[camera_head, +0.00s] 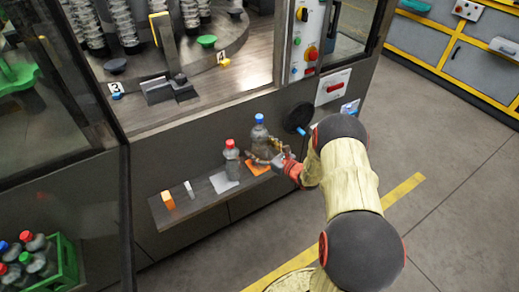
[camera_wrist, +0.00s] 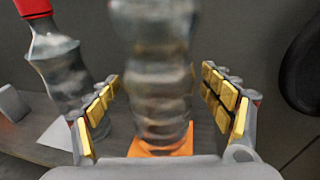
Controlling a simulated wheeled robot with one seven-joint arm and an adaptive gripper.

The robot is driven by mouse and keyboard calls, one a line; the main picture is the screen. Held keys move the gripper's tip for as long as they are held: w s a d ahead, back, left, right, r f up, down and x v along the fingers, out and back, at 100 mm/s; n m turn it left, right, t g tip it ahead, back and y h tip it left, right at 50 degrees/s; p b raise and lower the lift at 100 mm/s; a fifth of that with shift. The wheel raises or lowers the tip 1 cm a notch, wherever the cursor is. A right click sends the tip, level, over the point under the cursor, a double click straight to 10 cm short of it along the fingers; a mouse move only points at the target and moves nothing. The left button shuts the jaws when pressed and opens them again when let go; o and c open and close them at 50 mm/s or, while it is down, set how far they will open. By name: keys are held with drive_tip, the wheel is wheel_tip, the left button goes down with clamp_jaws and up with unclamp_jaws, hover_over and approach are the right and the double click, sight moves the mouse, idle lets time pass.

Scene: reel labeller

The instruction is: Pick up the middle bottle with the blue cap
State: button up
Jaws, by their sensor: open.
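The blue-capped bottle (camera_head: 259,136) stands upright on an orange pad (camera_head: 257,168) on a narrow shelf in the head view. My gripper (camera_head: 267,158) is at its lower right part. In the wrist view the bottle's clear body (camera_wrist: 158,80) stands between my two open fingers (camera_wrist: 165,105), with gaps on both sides. Its cap is out of that view. A red-capped bottle (camera_head: 231,158) stands to its left on a white pad (camera_head: 224,182); it also shows left of my fingers in the wrist view (camera_wrist: 62,70).
The shelf (camera_head: 205,195) also holds an orange block (camera_head: 168,200) and a small white piece (camera_head: 189,189). A black round knob (camera_head: 298,117) sits on the machine front to the right. A green crate (camera_head: 66,262) of bottles stands at lower left.

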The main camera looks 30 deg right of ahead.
drive_tip(key=shift+c, duration=0.9)
drive_tip(key=c, duration=1.9)
clamp_jaws()
drive_tip(key=shift+w+r, duration=0.1)
drive_tip(key=shift+r, duration=0.1)
